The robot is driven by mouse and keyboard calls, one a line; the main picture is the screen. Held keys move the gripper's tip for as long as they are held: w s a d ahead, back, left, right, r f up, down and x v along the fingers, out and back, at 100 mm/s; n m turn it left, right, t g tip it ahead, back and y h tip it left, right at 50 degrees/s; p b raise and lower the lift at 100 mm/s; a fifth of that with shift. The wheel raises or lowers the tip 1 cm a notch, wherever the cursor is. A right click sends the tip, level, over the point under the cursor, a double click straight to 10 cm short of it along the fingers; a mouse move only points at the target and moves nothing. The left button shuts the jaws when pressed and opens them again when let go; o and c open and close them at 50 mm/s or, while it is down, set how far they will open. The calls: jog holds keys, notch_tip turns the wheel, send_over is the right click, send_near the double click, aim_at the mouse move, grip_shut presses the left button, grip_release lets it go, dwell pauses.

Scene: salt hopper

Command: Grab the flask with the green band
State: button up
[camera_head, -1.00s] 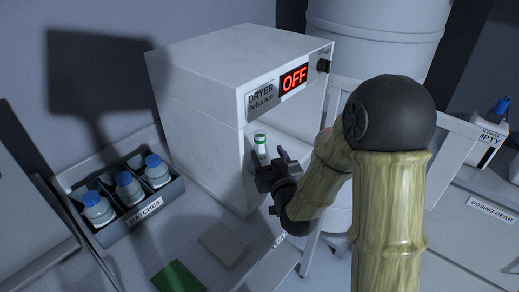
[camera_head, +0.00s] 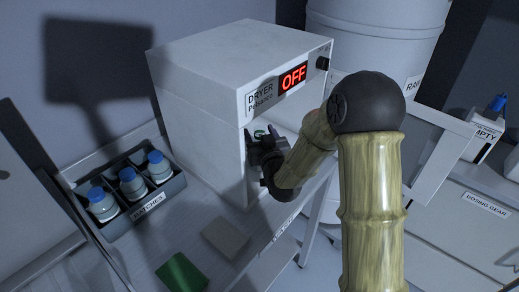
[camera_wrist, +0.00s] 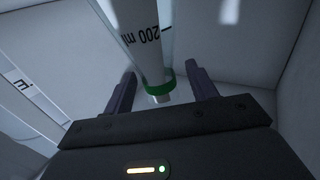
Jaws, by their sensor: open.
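The flask with the green band (camera_wrist: 157,89) is a clear vessel with a "200 ml" mark, seen in the wrist view between my two open fingers. In the head view only a bit of its green band (camera_head: 260,133) shows inside the dryer, above my gripper. My gripper (camera_head: 266,146) is at the dryer's opening, its fingers partly hidden. In the wrist view my gripper (camera_wrist: 163,92) has one finger on each side of the flask's banded end, with gaps visible on both sides. The dryer (camera_head: 205,95) is a white box with a red "OFF" display.
A grey rack labelled "BATCHES" (camera_head: 148,206) holds blue-capped bottles at left. A green cloth (camera_head: 181,273) and a beige pad (camera_head: 225,238) lie on the bench. The dryer's walls stand close around my gripper. A white "EMPTY" container (camera_head: 485,140) stands at right.

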dwell(0.5)
grip_shut()
jog(key=shift+r, duration=0.1)
jog(key=shift+d+r+b, duration=0.15)
jog(key=shift+r+b, duration=0.2)
jog(key=r, duration=0.6)
jog(key=shift+s+d+r, duration=0.15)
jog(key=shift+s+d, duration=0.1)
jog(key=s+d+b, duration=0.6)
jog(key=s+d, duration=0.5)
jog(key=d, duration=0.4)
jog(key=shift+s+b, duration=0.3)
jog(key=shift+s, duration=0.05)
